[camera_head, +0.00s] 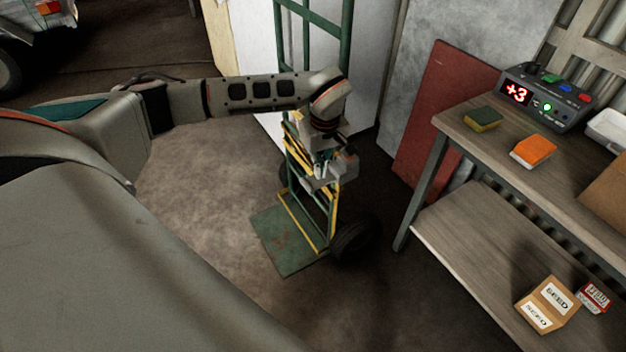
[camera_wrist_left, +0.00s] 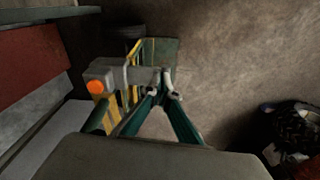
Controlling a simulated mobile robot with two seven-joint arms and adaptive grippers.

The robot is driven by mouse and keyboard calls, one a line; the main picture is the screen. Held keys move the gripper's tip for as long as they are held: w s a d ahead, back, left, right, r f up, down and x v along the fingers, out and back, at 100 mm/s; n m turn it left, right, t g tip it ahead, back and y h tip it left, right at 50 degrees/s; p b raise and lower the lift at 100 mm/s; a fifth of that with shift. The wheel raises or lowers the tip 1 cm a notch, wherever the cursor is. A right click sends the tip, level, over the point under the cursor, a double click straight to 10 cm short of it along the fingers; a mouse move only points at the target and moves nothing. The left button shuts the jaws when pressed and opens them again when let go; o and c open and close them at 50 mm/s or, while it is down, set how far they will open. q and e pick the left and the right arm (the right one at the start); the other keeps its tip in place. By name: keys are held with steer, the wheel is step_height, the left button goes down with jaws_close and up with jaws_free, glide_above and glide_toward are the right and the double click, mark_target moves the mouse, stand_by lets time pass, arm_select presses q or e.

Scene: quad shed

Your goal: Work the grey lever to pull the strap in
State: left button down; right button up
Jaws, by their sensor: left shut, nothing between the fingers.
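The green hand truck (camera_head: 326,222) stands upright on the floor with yellow strap (camera_head: 299,160) on its frame. A grey ratchet piece with the grey lever (camera_head: 346,166) sits at the strap. In the left wrist view, the grey lever (camera_wrist_left: 118,74) runs sideways, with an orange round end (camera_wrist_left: 96,87) at its left. My left gripper (camera_head: 321,168) is at the ratchet, in front of the truck. In the wrist view its fingertips (camera_wrist_left: 166,84) are together, empty, close to the lever's right end. I cannot tell whether they touch it. My right gripper is out of view.
A red panel (camera_head: 436,110) leans behind. The floor (camera_head: 210,190) left of the truck is clear.

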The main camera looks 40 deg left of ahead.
arm_select(q)
step_height(320, 180, up, 2)
steer(key=shift+d, duration=0.1)
stand_by(0.6)
